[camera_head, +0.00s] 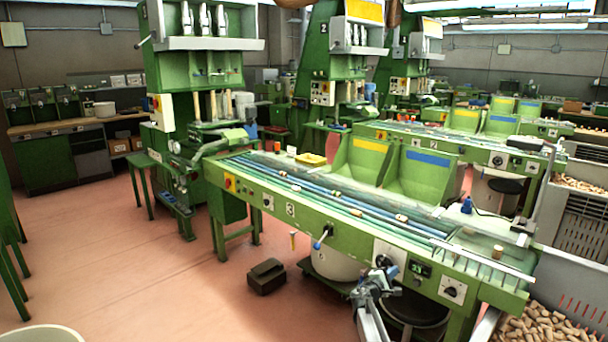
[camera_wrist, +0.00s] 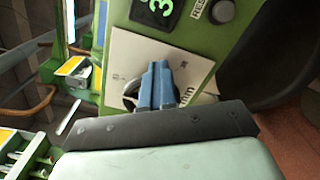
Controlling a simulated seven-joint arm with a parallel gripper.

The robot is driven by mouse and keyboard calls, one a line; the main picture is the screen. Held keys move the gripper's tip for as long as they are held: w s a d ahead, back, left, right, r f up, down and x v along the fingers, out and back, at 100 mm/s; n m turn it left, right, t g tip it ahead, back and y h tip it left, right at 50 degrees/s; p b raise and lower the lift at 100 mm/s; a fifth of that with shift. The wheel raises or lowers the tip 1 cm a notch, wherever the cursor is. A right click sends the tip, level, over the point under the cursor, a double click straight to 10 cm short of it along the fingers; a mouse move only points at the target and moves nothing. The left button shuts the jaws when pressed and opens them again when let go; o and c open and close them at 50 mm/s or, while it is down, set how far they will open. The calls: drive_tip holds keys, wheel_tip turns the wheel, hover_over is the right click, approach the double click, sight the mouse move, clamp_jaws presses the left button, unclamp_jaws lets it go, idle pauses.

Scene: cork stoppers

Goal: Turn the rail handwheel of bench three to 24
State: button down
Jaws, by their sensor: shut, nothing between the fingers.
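Bench three (camera_head: 265,203) is a long green bench with a "3" on its front. The rail handwheel (camera_head: 384,261) is a dark wheel on a white plate (camera_head: 399,250) on that front. My gripper (camera_head: 376,278) is in front of it and covers part of it. In the wrist view, the blue fingers (camera_wrist: 158,84) are shut together with nothing held, over the wheel (camera_wrist: 130,94); contact cannot be told. The wheel's scale is mostly hidden and its setting cannot be read. A green-lit display (camera_head: 419,269) sits to the right; the wrist view shows a cropped "3" (camera_wrist: 161,7).
A dark stool (camera_head: 415,308) stands below, beside a crate of corks (camera_head: 540,327). The floor (camera_head: 130,262) at left is open.

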drive_tip(key=shift+w+a+r, duration=0.25)
drive_tip(key=shift+r, duration=0.4)
drive_tip(key=shift+w+a+r, duration=0.2)
drive_tip(key=shift+r, duration=0.4)
drive_tip(key=shift+w+a+r, duration=0.4)
drive_tip(key=shift+r, duration=0.2)
idle(0.6)
drive_tip(key=shift+r, duration=0.1)
drive_tip(key=shift+s+d+r, duration=0.15)
drive_tip(key=shift+r, duration=0.05)
approach(389, 260)
drive_tip(key=shift+d+r, duration=1.05)
drive_tip(key=shift+f, duration=0.1)
wheel_tip(389, 260, down, 4)
drive_tip(key=s, duration=0.2)
drive_tip(key=x, duration=0.7)
drive_tip(key=shift+d+f, duration=0.2)
drive_tip(key=shift+d, duration=0.2)
